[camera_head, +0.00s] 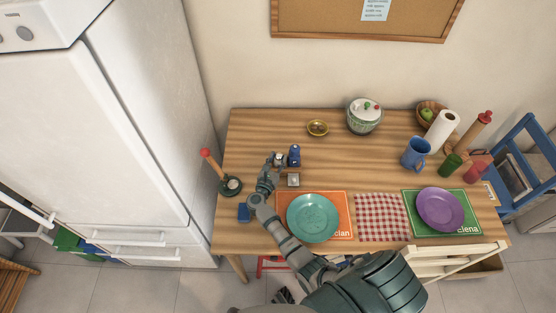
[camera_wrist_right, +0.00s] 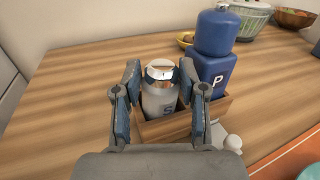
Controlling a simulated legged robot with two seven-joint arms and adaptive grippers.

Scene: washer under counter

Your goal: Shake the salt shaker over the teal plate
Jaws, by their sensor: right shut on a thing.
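The salt shaker (camera_wrist_right: 160,100) is clear and pale with a shiny metal top and an "S" on its side. It stands upright in the left part of a small wooden caddy (camera_wrist_right: 168,128). My right gripper (camera_head: 278,160) is shut on it, with one finger on each side in the wrist view (camera_wrist_right: 160,88). A blue pepper shaker (camera_wrist_right: 214,72) marked "P" stands right beside it; it also shows in the head view (camera_head: 294,155). The teal plate (camera_head: 313,217) lies on an orange placemat (camera_head: 343,200), nearer the front edge. My left gripper is not in view.
A small grey-white item (camera_head: 293,180) lies between the shakers and the plate. A red-tipped wooden stick on a dark base (camera_head: 231,186) stands at the left. The purple plate (camera_head: 440,209) is at the right.

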